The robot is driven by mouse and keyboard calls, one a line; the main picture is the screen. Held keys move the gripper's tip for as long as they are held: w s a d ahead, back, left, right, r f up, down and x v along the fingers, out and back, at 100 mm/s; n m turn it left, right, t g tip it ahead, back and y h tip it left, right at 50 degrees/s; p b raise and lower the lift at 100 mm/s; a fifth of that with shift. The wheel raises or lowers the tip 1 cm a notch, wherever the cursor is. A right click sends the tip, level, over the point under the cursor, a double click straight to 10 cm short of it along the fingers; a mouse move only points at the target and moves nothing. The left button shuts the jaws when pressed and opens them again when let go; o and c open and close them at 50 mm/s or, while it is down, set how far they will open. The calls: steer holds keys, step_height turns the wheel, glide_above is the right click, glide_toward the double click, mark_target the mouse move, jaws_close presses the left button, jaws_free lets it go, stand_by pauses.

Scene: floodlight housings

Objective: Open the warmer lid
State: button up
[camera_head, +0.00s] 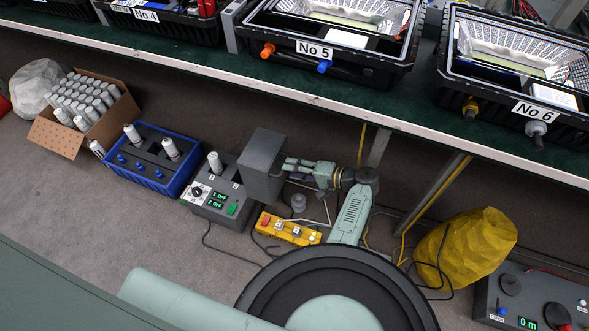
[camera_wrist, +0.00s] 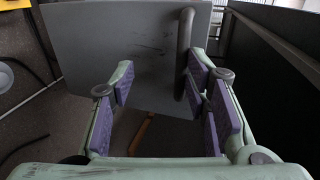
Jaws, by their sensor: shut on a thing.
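The warmer (camera_head: 219,200) is a grey box on the floor, with a green display reading OFF for 1 and 2. A white-capped canister (camera_head: 215,163) stands in one of its openings. The dark grey lid (camera_head: 262,185) stands raised at its right side, leaving the openings exposed. My gripper (camera_head: 289,164) is at the lid's right side. In the wrist view the lid's flat grey panel (camera_wrist: 110,45) fills the middle, with a dark bar handle (camera_wrist: 185,40) on it.
A blue crate (camera_head: 150,165) with canisters is left of the warmer, and a cardboard box (camera_head: 65,135) of canisters lies beyond. A yellow control box (camera_head: 288,229) with cables lies right of the warmer. The bench edge (camera_head: 230,71) runs above. A yellow sack (camera_head: 465,245) stands right.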

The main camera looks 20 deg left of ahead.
steer(key=shift+s+f, duration=0.25)
steer(key=shift+f, duration=0.1)
steer(key=v, duration=1.2)
steer(key=shift+w+r, duration=0.3)
steer(key=shift+r, duration=0.1)
